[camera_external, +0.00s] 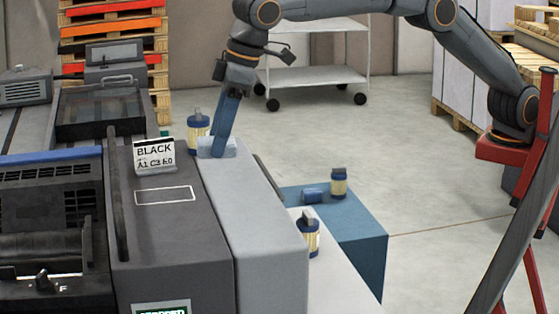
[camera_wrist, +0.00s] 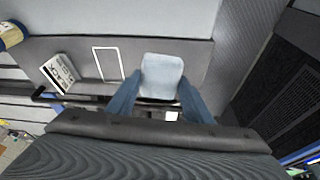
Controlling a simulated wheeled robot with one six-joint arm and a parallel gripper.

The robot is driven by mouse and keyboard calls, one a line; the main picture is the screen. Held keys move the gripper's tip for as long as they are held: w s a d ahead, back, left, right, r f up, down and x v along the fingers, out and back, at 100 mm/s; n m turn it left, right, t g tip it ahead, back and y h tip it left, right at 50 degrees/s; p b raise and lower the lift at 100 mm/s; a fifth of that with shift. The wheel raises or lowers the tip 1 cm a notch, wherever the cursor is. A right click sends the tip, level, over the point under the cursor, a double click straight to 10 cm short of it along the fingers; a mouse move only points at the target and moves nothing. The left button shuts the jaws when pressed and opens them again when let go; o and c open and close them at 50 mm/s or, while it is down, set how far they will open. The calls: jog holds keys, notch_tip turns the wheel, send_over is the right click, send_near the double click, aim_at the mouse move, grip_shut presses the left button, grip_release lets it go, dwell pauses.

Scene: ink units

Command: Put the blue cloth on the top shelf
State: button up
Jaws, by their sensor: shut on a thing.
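My gripper (camera_external: 219,150) points down at the far end of a light grey ledge (camera_external: 232,195), its blue fingers closed on a folded light-blue cloth (camera_external: 203,146). The cloth also shows in the wrist view (camera_wrist: 162,76), between the two fingers (camera_wrist: 160,97). It is at the ledge top; I cannot tell whether it touches it. A white cart (camera_external: 318,78) with a top shelf and a lower shelf stands on the floor behind the arm; both shelves look empty where visible. A smaller, darker blue item (camera_external: 312,195) lies on a blue cabinet (camera_external: 345,230).
Tins stand beside the cloth (camera_external: 198,133), on the cabinet (camera_external: 338,183) and near the ledge's front (camera_external: 307,233). A "BLACK" sign (camera_external: 154,156) stands on the dark machine (camera_external: 165,220). Pallets (camera_external: 112,45) are stacked behind. Floor between cart and cabinet is clear.

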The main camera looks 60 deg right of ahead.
jog(key=w+d+r+m+b, duration=0.1)
jog(key=w+d, duration=0.4)
jog(key=d, duration=0.6)
jog(key=w+d+r+m, duration=0.1)
jog(key=w+d, duration=0.5)
jog(key=d, duration=0.6)
jog(key=s+d+f+m+h+b, duration=0.1)
jog(key=s+d+f+b, duration=0.1)
jog(key=d, duration=2.2)
jog(key=shift+s+d+f+p+x, duration=0.5)
jog(key=shift+s+x, duration=0.8)
jog(key=shift+x, duration=4.7)
jog(key=shift+s+d+f+p+x, duration=0.3)
jog(key=shift+s+d+x, duration=0.75)
jog(key=shift+x, duration=4.9)
jog(key=shift+s+d+f+p+x, duration=0.4)
jog(key=shift+s+x, duration=1.15)
jog(key=shift+x, duration=4.45)
jog(key=o, duration=0.7)
jog(key=shift+c, duration=0.2)
jog(key=o, duration=0.4)
jog(key=shift+c, duration=0.2)
